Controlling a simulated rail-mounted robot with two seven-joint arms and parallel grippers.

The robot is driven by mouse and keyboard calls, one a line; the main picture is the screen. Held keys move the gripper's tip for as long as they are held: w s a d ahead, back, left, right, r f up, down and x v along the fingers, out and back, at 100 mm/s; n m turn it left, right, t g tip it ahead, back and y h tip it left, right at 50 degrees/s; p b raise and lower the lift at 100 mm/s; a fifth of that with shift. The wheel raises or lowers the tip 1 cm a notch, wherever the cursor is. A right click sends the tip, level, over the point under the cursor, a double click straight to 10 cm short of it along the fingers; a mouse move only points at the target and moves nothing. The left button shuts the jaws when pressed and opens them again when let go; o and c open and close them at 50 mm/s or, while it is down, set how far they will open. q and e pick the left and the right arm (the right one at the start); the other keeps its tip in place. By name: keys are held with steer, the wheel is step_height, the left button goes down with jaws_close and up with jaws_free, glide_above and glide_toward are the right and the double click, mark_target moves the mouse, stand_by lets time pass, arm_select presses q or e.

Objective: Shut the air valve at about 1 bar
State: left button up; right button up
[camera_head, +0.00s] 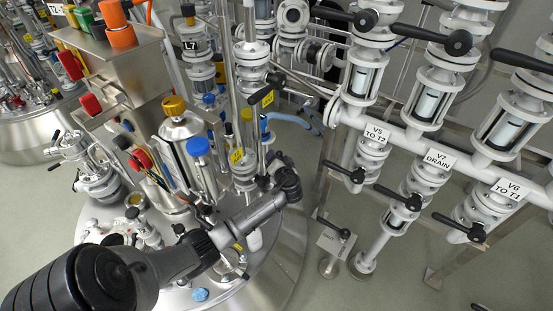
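My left arm comes in from the lower left over the reactor lid (275,262). Its dark wrist ends near the thin upright pipes, and the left gripper (268,180) is there, small and partly lost against the fittings, so its fingers cannot be made out. I cannot tell whether it touches anything. No label marks an air valve, and no pressure gauge reading is legible. Near the wrist are a blue-capped fitting (198,147) and a black lever with a yellow tag (267,97). My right gripper is not in view.
White pipework with black-handled valves labelled V5 TO T2 (376,134), V7 DRAIN (439,159) and V6 TO T1 (507,188) stands at the right. A steel box (125,65) with coloured buttons stands upper left. Grey floor (350,285) is open at the lower middle.

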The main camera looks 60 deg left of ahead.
arm_select(q)
steer(key=shift+d, duration=0.1)
steer(key=p+v, duration=0.2)
steer(key=v, duration=1.1)
steer(key=shift+d, duration=0.3)
steer(key=shift+s, duration=0.15)
